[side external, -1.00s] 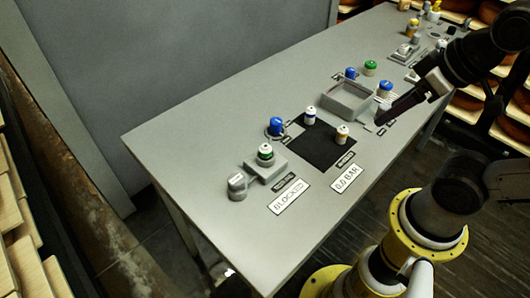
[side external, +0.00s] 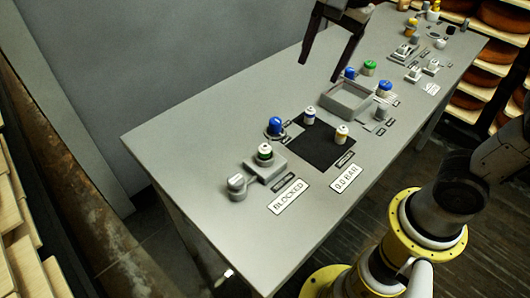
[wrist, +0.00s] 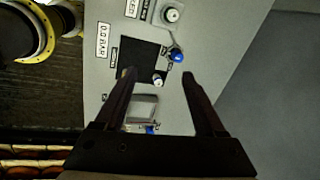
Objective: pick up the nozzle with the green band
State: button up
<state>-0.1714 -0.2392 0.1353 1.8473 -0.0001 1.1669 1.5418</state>
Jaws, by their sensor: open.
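A small nozzle with a white top and a green band (side external: 265,152) stands upright on a grey block (side external: 277,168) at the table's near left. In the wrist view its white top (wrist: 171,14) shows near the upper edge, with the band hard to make out. My gripper (side external: 319,71) is open and empty, well above the table, toward the back and to the right of this nozzle. In the wrist view the open fingertips (wrist: 158,74) point toward the dark mat and its white-and-blue nozzle.
A black mat (side external: 318,150) holds a white-and-blue nozzle (side external: 309,116) and a white-and-yellow one (side external: 341,134). A blue nozzle (side external: 275,126) stands beside it. An open grey tray (side external: 345,108) and a green-topped nozzle (side external: 369,68) are farther right.

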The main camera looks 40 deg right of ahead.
jog(key=w+a+f+g, duration=0.1)
jog(key=w+a+f, duration=0.2)
jog(key=w+a, duration=0.15)
jog(key=g, duration=0.2)
send_over(265, 146)
notch_tip(265, 146, down, 12)
jog(key=shift+s+d+f, duration=0.1)
jog(key=shift+s, duration=0.05)
jog(key=shift+f, duration=3.15)
grip_shut()
